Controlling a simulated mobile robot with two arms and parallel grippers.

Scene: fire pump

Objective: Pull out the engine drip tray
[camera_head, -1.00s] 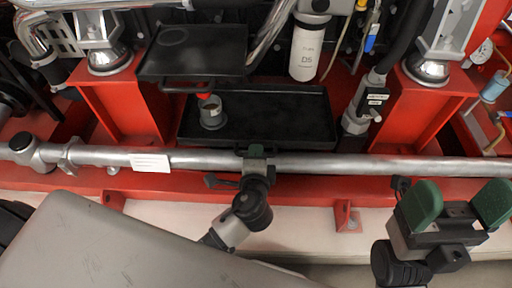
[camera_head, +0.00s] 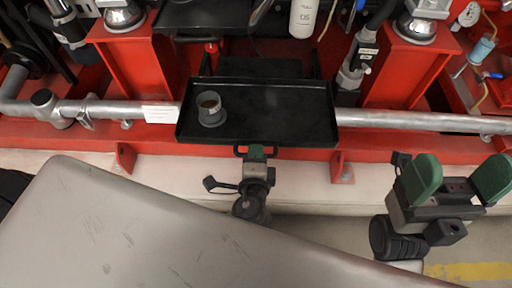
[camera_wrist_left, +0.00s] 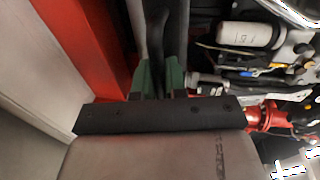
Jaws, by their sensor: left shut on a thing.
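The engine drip tray (camera_head: 270,118) is a black shallow tray. In the head view it sticks out over the silver pipe and the red base beam, with its front handle (camera_head: 240,150) towards me. A grey cup-like part (camera_head: 210,108) stands in its left half. My left gripper (camera_head: 256,152) is at the handle and shut on it. In the left wrist view the green fingers (camera_wrist_left: 160,77) close on a dark bar, and the tray is seen nearly edge-on. My right gripper (camera_head: 457,182) is open and empty at the right, apart from the tray.
A second black tray (camera_head: 203,16) sits higher and further back. Red pedestals (camera_head: 137,70) stand on both sides, and the silver pipe (camera_head: 420,121) runs across under the drip tray. A white filter (camera_head: 303,17) hangs behind.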

